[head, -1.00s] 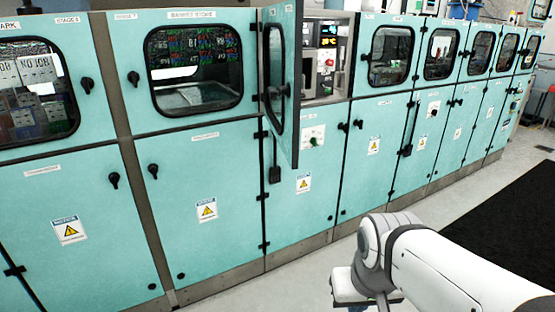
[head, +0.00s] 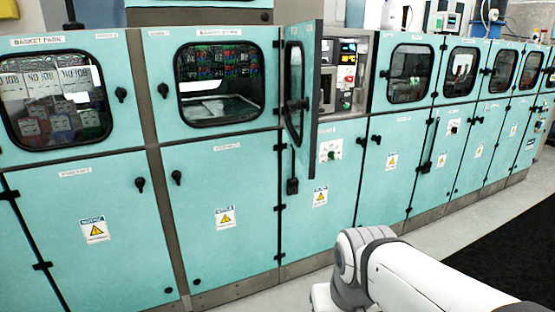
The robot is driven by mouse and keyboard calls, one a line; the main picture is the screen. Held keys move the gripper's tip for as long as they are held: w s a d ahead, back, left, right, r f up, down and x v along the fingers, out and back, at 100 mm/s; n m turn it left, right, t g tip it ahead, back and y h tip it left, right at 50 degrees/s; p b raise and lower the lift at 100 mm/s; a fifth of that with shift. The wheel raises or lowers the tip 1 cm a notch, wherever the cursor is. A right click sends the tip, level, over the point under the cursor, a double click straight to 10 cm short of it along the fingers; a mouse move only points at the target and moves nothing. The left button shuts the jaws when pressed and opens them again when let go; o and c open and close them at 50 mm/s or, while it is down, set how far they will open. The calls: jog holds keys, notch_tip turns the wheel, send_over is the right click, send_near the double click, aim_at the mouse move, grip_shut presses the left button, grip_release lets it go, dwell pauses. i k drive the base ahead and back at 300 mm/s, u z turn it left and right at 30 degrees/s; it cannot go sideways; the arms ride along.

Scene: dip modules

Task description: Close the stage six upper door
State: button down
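One upper door (head: 299,90) in the teal cabinet row stands open in the head view, swung outward and seen nearly edge-on. It has a dark window and a black handle. Behind it is an open compartment (head: 347,75) with a small lit display and controls. I cannot read a stage number on this door. My white arm reaches in from the lower right, well in front of the cabinets and apart from the door. My gripper's fingers are not visible.
Closed upper doors with windows (head: 220,83) (head: 410,74) flank the open one. Closed lower doors (head: 225,215) run beneath. Grey floor (head: 425,238) is clear before the cabinets, and a black mat (head: 505,255) lies at right.

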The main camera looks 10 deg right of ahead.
aim_at(303, 73)
jog(key=z, duration=0.05)
jog(key=i, duration=1)
jog(key=u, duration=0.05)
